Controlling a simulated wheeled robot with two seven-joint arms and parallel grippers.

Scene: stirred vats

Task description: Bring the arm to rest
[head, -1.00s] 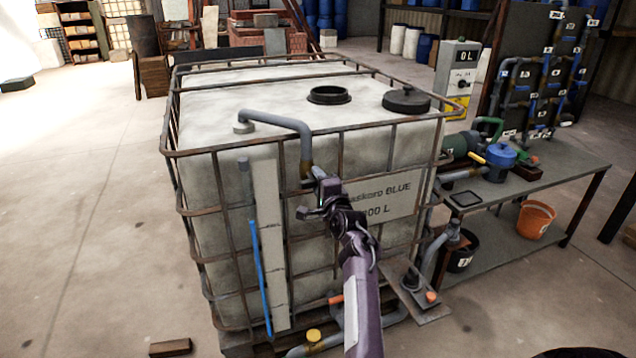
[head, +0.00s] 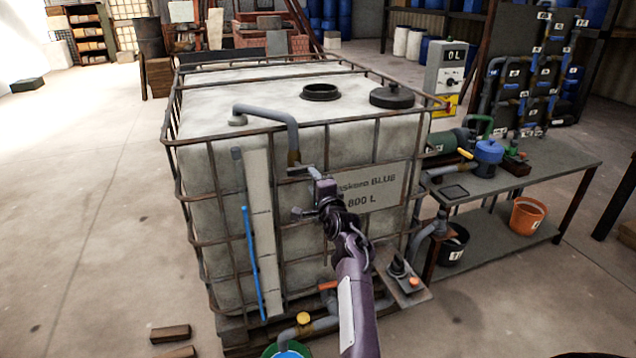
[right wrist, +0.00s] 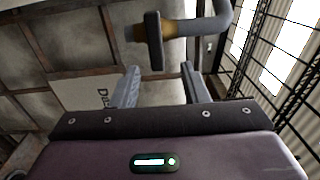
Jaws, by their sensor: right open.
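My right arm reaches up from the bottom of the head view. Its gripper (head: 312,190) is in front of the large caged white tank (head: 215,190), near the lower end of a grey pipe (head: 265,112) that bends down over the tank's edge. In the right wrist view the two fingers of the gripper (right wrist: 160,90) stand apart with nothing between them. A pipe end with a brass-coloured collar (right wrist: 178,33) and a dark handle (right wrist: 152,40) lies just beyond the fingertips, apart from them. My left gripper is not in view.
A workbench (head: 560,165) with a blue pump (head: 488,152) stands right of the tank. An orange bucket (head: 527,216) is on its lower shelf. A small plate with a lever (head: 402,275) juts out near my forearm.

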